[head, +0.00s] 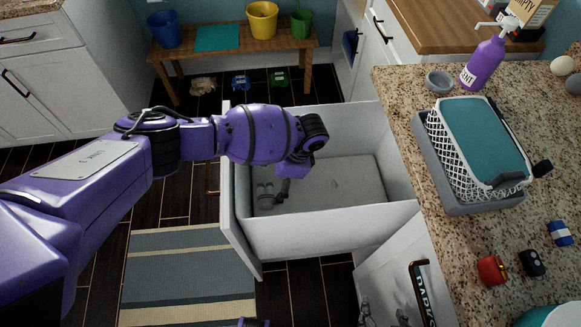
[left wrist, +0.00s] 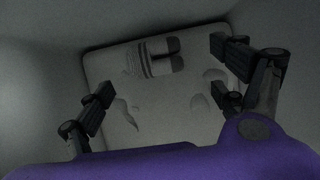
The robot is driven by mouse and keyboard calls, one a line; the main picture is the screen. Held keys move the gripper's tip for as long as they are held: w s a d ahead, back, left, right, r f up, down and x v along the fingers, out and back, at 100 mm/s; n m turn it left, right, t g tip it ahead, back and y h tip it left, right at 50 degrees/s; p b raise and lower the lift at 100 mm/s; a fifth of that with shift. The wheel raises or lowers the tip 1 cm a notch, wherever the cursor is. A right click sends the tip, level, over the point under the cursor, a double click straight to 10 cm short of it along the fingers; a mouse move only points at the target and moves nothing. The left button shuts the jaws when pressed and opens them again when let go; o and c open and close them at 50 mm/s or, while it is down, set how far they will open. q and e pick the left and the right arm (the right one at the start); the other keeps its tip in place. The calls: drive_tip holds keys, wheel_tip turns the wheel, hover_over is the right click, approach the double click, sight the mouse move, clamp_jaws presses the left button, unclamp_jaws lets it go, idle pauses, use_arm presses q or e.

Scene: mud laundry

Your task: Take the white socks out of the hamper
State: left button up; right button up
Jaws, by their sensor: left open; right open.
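The hamper (head: 330,232) is a white open-topped pull-out box in the middle of the head view. The socks (head: 265,195) lie on its pale floor near the left wall. In the left wrist view, the pair of socks (left wrist: 150,60) looks pale with grey stripes and dark ends. My left gripper (head: 282,190) reaches into the hamper from above, beside the socks. In the left wrist view its fingers (left wrist: 162,75) are spread apart, with nothing between them touching.
A granite counter (head: 465,250) at the right carries a white lattice basket (head: 450,150), a purple bottle (head: 484,62) and small items. A white front labelled DARKS (head: 418,290) stands right of the hamper. A wooden bench (head: 230,45) is behind; a striped rug (head: 185,285) lies left.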

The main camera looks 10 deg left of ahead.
sight(268, 192)
use_arm(q)
drive_tip(key=x, duration=0.4)
drive_tip(key=s+x, duration=0.1)
drive_tip(key=x, duration=0.1)
drive_tip(key=shift+a+f, duration=0.1)
drive_tip(key=shift+f, duration=0.1)
drive_tip(key=shift+c, duration=0.3)
drive_tip(key=c, duration=1.2)
drive_tip(key=shift+r, duration=0.15)
